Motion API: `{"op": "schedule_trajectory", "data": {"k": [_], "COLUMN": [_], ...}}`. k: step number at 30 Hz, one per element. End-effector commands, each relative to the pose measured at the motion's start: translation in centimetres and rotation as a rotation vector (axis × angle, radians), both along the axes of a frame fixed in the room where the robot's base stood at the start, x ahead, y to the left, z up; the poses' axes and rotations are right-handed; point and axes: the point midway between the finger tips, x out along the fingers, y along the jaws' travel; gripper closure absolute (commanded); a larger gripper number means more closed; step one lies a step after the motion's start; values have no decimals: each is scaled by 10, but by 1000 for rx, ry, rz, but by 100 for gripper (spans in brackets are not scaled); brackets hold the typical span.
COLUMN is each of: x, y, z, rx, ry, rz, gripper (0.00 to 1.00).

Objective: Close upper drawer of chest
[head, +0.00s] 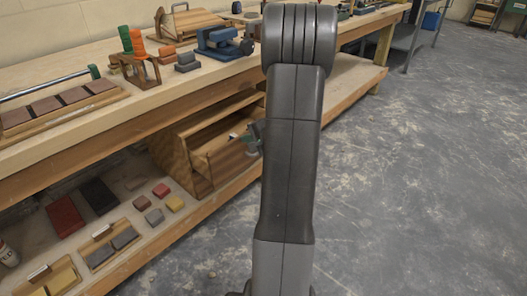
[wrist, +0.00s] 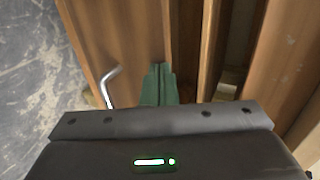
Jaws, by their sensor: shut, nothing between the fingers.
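The wooden chest (head: 190,160) stands on the lower shelf under the bench, left of my arm. A drawer (head: 225,148) appears to stand out from its upper part. In the wrist view a wooden board (wrist: 105,30), likely the drawer front, fills the upper left, with a bent metal handle (wrist: 109,86) on it. My gripper (wrist: 160,72) has its green fingers together and empty, right of the handle and close to the board. I cannot tell whether they touch it. My gripper shows in the head view (head: 249,139) at the drawer's front, partly hidden by my arm.
The bench top (head: 150,98) above carries tools and blocks. Left of the chest, the lower shelf (head: 135,185) holds a red block (head: 65,216), a dark block (head: 98,196) and small coloured blocks. Grey floor (head: 420,180) on the right is clear.

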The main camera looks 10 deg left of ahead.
Motion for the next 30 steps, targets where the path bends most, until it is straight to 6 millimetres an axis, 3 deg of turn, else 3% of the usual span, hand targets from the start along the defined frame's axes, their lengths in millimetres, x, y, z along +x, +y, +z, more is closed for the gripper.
{"op": "schedule_trajectory", "data": {"k": [6,15,21,30], "x": [34,67,77,81], "y": [48,92,106,110], "z": [-1,0,0,0], "rx": [0,-1,-1,1], "ry": [-2,0,1,-1], "rz": [3,1,0,-2], "gripper": [100,100,100,100]}}
